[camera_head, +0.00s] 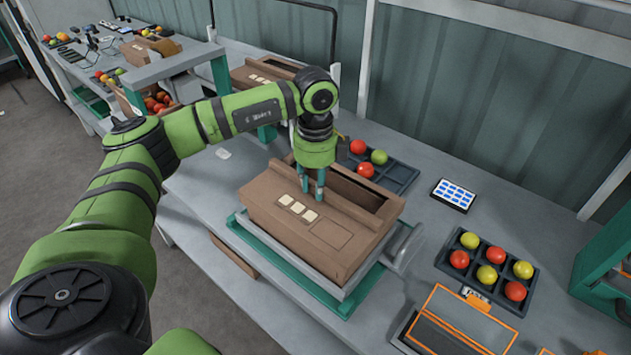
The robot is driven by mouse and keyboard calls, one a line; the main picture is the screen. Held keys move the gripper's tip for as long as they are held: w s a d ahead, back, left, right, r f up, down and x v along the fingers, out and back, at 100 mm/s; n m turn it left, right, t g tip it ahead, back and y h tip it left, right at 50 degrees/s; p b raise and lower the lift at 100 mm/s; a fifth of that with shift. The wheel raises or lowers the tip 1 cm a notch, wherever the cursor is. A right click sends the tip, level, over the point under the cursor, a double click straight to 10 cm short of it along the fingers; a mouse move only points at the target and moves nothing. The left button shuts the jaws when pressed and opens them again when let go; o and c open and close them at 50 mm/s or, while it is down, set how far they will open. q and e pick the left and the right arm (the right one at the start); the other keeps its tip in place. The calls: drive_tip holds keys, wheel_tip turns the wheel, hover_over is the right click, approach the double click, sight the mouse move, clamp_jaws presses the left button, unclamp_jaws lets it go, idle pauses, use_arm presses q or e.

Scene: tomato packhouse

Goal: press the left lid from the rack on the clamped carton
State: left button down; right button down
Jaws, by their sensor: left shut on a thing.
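The brown carton (285,232) sits in the grey and green clamp (290,265) in the middle of the bench. Its top shows cream labels and an outlined rectangle, with a dark gap along the far side. My left gripper (313,190) points down over the carton, its teal fingers shut on a brown ridged piece, apparently the lid (345,210). The lid looks much like the carton, so I cannot tell whether it is fully seated. The fingers and wrist hide part of the far side. My right gripper is not in view.
Behind the carton stands a dark tray (402,172) with red and green tomatoes. To the right are a phone-like panel (453,195), another tomato tray (480,281) and an orange-edged box (462,325). Another brown carton (243,72) stands at the back, near a teal frame (219,72).

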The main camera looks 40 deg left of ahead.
use_arm(q)
drive_tip(key=shift+f+b, duration=0.5)
drive_tip(key=shift+f, duration=0.25)
idle(0.7)
drive_tip(key=c, duration=0.9)
unclamp_jaws()
drive_tip(key=shift+c, duration=0.3)
drive_tip(key=shift+c, duration=1.2)
drive_tip(key=shift+r+p, duration=2.9)
drive_tip(key=shift+r, duration=1.15)
